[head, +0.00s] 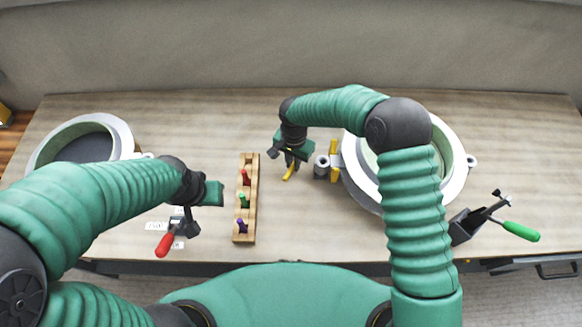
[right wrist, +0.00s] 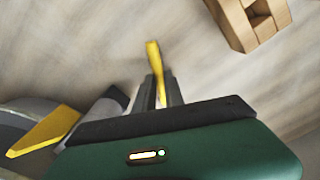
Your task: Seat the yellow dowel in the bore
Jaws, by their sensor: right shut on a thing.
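The yellow dowel (head: 289,173) is in my right gripper (head: 291,160), left of the round mould on the right. In the right wrist view the dowel (right wrist: 153,58) sticks out beyond the shut fingers (right wrist: 158,90). A grey upright cylinder with a dark hole in its top (head: 322,166), which looks like the bore, stands just right of the gripper. The dowel is apart from it. My left gripper (head: 188,218) is at the left of the rack; its fingers are not clear against dark parts there.
A wooden rack (head: 250,228) holds red, green and purple pegs. A yellow block (head: 335,160) sits between the cylinder and the right mould (head: 455,180). Another mould (head: 120,130) is at the left. A red handle (head: 165,244) and a green-handled tool (head: 521,231) are near the front.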

